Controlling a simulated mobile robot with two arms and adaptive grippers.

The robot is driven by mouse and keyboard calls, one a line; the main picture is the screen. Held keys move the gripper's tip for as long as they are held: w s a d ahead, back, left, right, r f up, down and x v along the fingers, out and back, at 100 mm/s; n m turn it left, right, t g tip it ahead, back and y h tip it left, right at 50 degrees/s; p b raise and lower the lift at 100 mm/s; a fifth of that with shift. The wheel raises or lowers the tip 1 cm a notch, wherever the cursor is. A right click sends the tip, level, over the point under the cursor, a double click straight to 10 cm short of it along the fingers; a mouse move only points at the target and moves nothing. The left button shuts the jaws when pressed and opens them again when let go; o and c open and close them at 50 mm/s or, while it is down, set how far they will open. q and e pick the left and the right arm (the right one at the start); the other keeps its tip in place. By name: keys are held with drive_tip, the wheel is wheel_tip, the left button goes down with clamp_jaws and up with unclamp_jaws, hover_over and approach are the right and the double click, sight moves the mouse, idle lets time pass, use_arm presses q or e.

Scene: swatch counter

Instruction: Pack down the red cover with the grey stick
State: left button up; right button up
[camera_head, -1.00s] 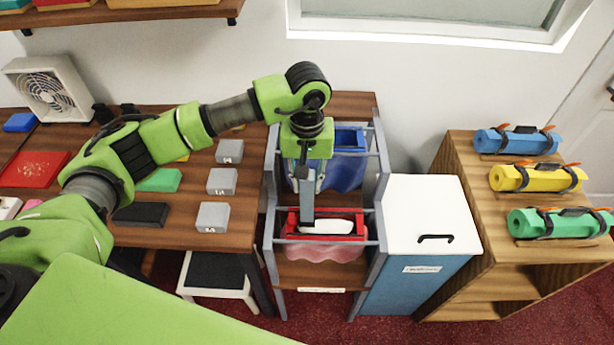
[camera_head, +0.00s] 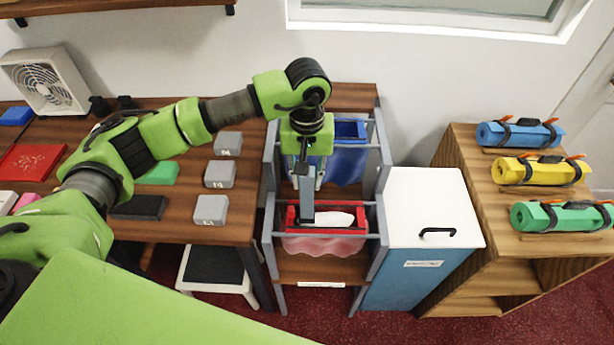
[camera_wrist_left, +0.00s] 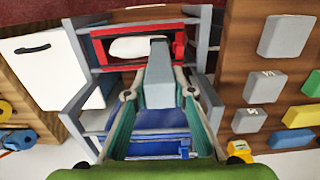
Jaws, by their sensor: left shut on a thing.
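My left gripper (camera_head: 305,172) points down over the rack and is shut on the grey stick (camera_head: 307,207), which hangs upright. The stick's lower end is at the red frame-like cover (camera_head: 361,216), in the rack's front bay. A white object lies in the red opening (camera_head: 340,219), and a pink bag (camera_head: 325,244) hangs below. The left wrist view shows the stick (camera_wrist_left: 158,82) between the fingers, with the red rim (camera_wrist_left: 99,50) beyond it. Whether the stick touches the white object is unclear. My right gripper is out of view.
A blue bag (camera_head: 342,165) hangs in the rack's rear bay. The rack's grey side rails (camera_head: 382,195) stand close on both sides. A white-lidded bin (camera_head: 425,205) stands to the right. The table to the left holds grey blocks (camera_head: 219,174).

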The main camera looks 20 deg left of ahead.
sight(307, 197)
use_arm(q)
drive_tip(key=shift+f+b, duration=3.45)
drive_tip(key=shift+f, duration=0.25)
drive_tip(key=shift+r, duration=0.1)
drive_tip(key=shift+r+p, duration=0.55)
drive_tip(key=shift+r, duration=0.35)
drive_tip(key=shift+r+p, duration=1.8)
drive_tip(key=shift+r, duration=2.85)
